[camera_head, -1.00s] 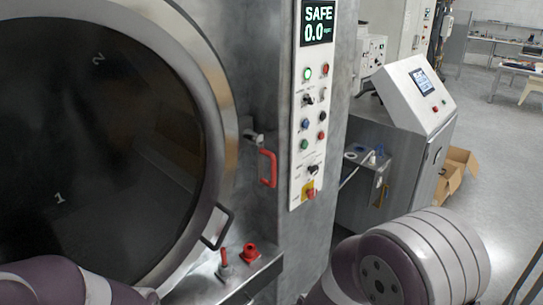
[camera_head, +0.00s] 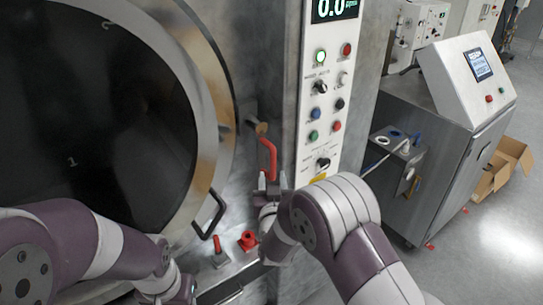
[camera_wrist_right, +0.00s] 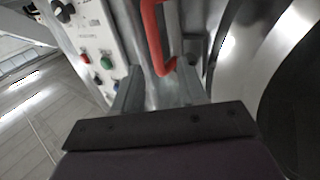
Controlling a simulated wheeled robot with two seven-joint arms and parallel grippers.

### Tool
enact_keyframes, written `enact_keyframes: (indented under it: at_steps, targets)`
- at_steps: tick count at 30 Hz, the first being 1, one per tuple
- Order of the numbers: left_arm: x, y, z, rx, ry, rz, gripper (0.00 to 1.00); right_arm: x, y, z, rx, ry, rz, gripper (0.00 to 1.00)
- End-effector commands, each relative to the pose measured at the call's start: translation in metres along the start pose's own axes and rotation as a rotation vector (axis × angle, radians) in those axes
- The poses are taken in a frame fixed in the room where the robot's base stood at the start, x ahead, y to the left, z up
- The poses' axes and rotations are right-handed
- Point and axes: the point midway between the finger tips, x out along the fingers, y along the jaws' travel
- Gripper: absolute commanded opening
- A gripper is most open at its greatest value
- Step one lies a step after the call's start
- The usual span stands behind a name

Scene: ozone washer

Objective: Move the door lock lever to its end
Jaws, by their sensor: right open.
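The door lock lever is a red bar handle (camera_head: 269,155) on a brown-tipped pivot, on the metal wall between the round door and the control panel. My right gripper (camera_head: 270,182) is at the lever's lower end, open. In the right wrist view the red lever (camera_wrist_right: 154,38) runs down between the two fingers of my right gripper (camera_wrist_right: 160,82), with its bent lower end between them. I cannot tell if a finger touches it. My left arm reaches in from the lower left; its gripper (camera_head: 186,292) is low by the ledge, and its fingers are not clear.
The round dark door (camera_head: 95,140) fills the left, with a black loop handle (camera_head: 210,216) on its rim. A small red-tipped lever (camera_head: 217,245) and a red knob (camera_head: 248,240) stand on the ledge below. The control panel (camera_head: 327,105) is close on the right.

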Motion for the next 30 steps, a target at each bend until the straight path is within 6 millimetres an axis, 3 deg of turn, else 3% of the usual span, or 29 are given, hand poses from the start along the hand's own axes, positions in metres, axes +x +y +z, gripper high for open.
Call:
enact_keyframes:
  at_steps: [1,3,9,15,22,23,26,30]
  targets:
    - [-0.015,0.0,-0.002,0.0,0.0,0.0,0.43,0.014,0.001,-0.007,-0.001,-0.002,0.003,0.42]
    - [-0.023,0.0,-0.003,0.0,0.001,0.0,0.43,0.032,0.002,-0.006,-0.001,-0.002,0.003,0.42]
    - [-0.035,0.0,-0.004,0.0,0.0,0.0,0.43,0.066,0.0,-0.003,0.0,-0.003,0.0,0.42]
    - [-0.038,0.0,-0.005,0.0,0.0,0.0,0.43,0.078,0.0,0.0,0.0,-0.003,-0.001,0.42]
    - [-0.037,0.0,-0.004,0.0,0.0,0.0,0.43,0.078,0.0,0.001,0.0,-0.003,-0.001,0.42]
    - [-0.037,0.0,-0.004,0.0,0.0,0.0,0.43,0.078,0.0,0.001,0.0,-0.003,-0.001,0.35]
    - [-0.037,0.0,-0.005,0.0,0.0,0.0,0.43,0.078,0.0,0.0,0.0,-0.003,-0.001,0.03]
    - [-0.037,0.0,-0.005,0.0,0.0,0.0,0.43,0.078,0.0,0.0,0.0,-0.003,-0.001,0.0]
